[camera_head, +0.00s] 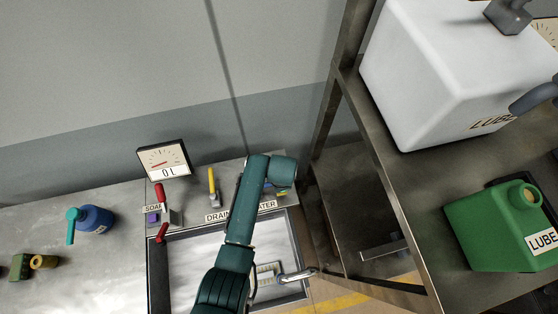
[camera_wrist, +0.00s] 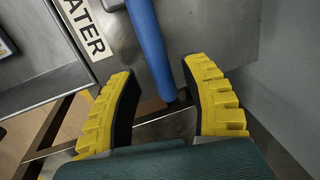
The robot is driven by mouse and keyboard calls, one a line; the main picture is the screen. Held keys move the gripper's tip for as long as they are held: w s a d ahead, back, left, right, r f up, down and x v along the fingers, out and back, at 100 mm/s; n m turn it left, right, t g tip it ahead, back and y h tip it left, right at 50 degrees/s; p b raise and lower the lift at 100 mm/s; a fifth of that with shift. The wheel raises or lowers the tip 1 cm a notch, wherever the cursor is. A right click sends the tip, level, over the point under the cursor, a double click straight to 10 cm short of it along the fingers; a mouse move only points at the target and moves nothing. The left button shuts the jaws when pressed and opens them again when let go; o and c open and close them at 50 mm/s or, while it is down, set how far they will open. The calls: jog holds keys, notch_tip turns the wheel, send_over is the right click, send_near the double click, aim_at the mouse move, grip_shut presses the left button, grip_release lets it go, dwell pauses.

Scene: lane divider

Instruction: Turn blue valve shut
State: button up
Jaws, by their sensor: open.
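In the wrist view the blue valve (camera_wrist: 150,45) shows as a long blue lever. It runs from the top edge down between the two yellow fingers of my gripper (camera_wrist: 160,70). The fingers are open, one on each side of the lever, with a visible gap to both. The lever's lower end lies in the space between them. In the head view my gripper (camera_head: 282,190) is at the right end of the labelled sink edge, beneath my green arm. My arm hides most of the blue valve there.
A yellow lever (camera_head: 212,186) and red lever (camera_head: 160,196) stand left of my arm behind the sink (camera_head: 152,280). A gauge (camera_head: 163,160) reads 0 L. A blue bottle (camera_head: 94,220) is far left. A metal rack (camera_head: 385,165) with a green jug (camera_head: 500,232) stands close on the right.

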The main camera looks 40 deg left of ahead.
notch_tip(320, 180, up, 12)
jog(key=s+d, duration=0.1)
jog(key=d, duration=0.1)
jog(key=shift+s, duration=0.2)
